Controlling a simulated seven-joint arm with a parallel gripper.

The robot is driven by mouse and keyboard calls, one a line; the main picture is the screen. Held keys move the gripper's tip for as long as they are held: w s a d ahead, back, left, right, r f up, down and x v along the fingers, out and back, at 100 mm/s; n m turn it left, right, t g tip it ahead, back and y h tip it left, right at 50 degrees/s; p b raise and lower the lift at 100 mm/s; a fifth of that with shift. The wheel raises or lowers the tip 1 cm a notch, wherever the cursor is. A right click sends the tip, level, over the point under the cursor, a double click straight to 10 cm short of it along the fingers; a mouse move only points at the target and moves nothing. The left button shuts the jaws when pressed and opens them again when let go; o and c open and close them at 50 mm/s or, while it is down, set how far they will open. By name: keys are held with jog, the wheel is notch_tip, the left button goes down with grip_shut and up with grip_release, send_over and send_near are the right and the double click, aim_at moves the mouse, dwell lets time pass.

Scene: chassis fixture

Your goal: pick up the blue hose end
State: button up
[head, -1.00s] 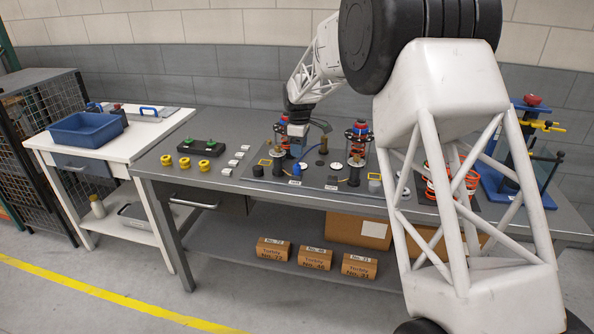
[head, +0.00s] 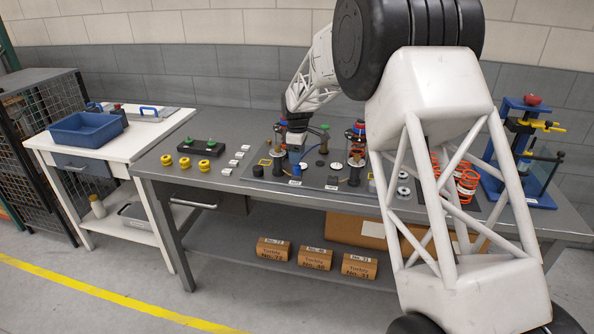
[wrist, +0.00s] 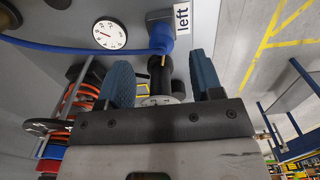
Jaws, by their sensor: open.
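In the head view a small blue piece (head: 304,171) stands on the dark board, just below my gripper (head: 296,150). In the wrist view my gripper (wrist: 160,65) is open, with two blue-padded fingers. The hose end lies just beyond the fingertips. A dark cylinder (wrist: 181,72) shows in the gap between the fingers; I cannot tell whether it touches them.
A white dial gauge (wrist: 108,34) is near the hose. Spring posts (head: 356,140) stand on the board (head: 322,180) close to my gripper. Orange springs (head: 466,185) and a blue stand (head: 515,165) are to the right. The grey bench (head: 225,145) is clear behind the green buttons.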

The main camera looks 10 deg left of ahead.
aim_at(297, 166)
jog(key=shift+f, duration=0.1)
jog(key=shift+s+f, duration=0.1)
jog(key=shift+f, duration=2.4)
jog(key=c, duration=1.1)
